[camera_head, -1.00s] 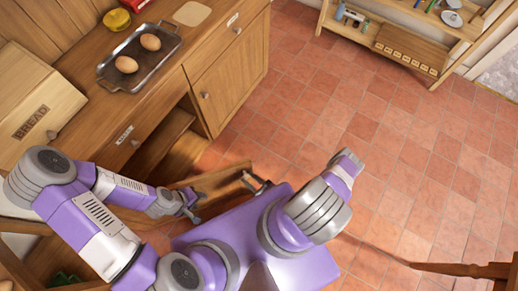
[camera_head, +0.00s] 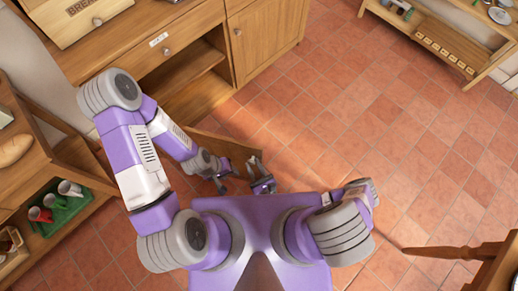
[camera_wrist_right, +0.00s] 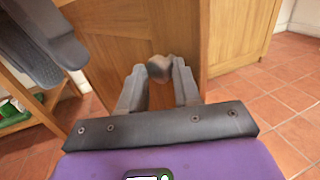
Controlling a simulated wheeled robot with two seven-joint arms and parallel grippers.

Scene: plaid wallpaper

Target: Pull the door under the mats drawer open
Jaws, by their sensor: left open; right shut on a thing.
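The door (camera_head: 214,130) stands swung out from the cupboard below a labelled drawer (camera_head: 163,47); its label is too small to read. In the right wrist view the door is an upright wooden panel (camera_wrist_right: 118,45) with a round knob (camera_wrist_right: 160,67). My right gripper (camera_head: 260,172) is shut on the knob, its fingers on either side in the wrist view (camera_wrist_right: 159,88). My left gripper (camera_head: 222,172) is open and empty, close to the left of the right one. My left arm hides part of the door and the cupboard opening (camera_head: 190,80).
A second door (camera_head: 268,40) to the right is closed. A shelf on the left holds a green tray (camera_head: 66,212) with several mugs. A low shelf unit (camera_head: 440,45) stands at the far right, a wooden chair or rail (camera_head: 455,252) at lower right. The tiled floor (camera_head: 400,130) between is clear.

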